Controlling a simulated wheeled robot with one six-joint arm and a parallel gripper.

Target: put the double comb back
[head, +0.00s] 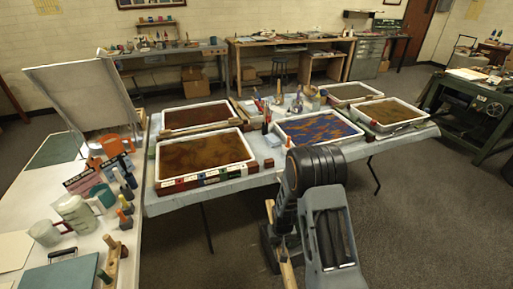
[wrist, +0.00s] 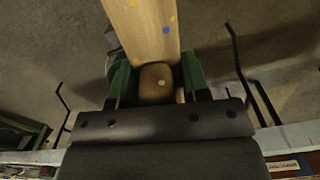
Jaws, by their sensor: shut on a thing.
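My gripper (wrist: 157,85) is shut on a pale wooden piece that I take for the double comb (wrist: 150,25). Its flat bar has blue and yellow paint spots and runs up out of the wrist view. A rounded wooden grip sits between the green fingers. In the head view the comb (head: 288,273) shows as pale wood beside my dark gripper (head: 270,243), which is partly hidden by my arm. They are over the floor, in front of the tray table (head: 240,178). I see no teeth on the comb in either view.
Framed trays stand on the tray table, including a brown one (head: 158,150) and a blue-orange one (head: 318,114). Bottles and tools crowd between them. A side table (head: 30,200) at left holds jugs and bottles. A green press (head: 490,105) stands right. Floor at right is clear.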

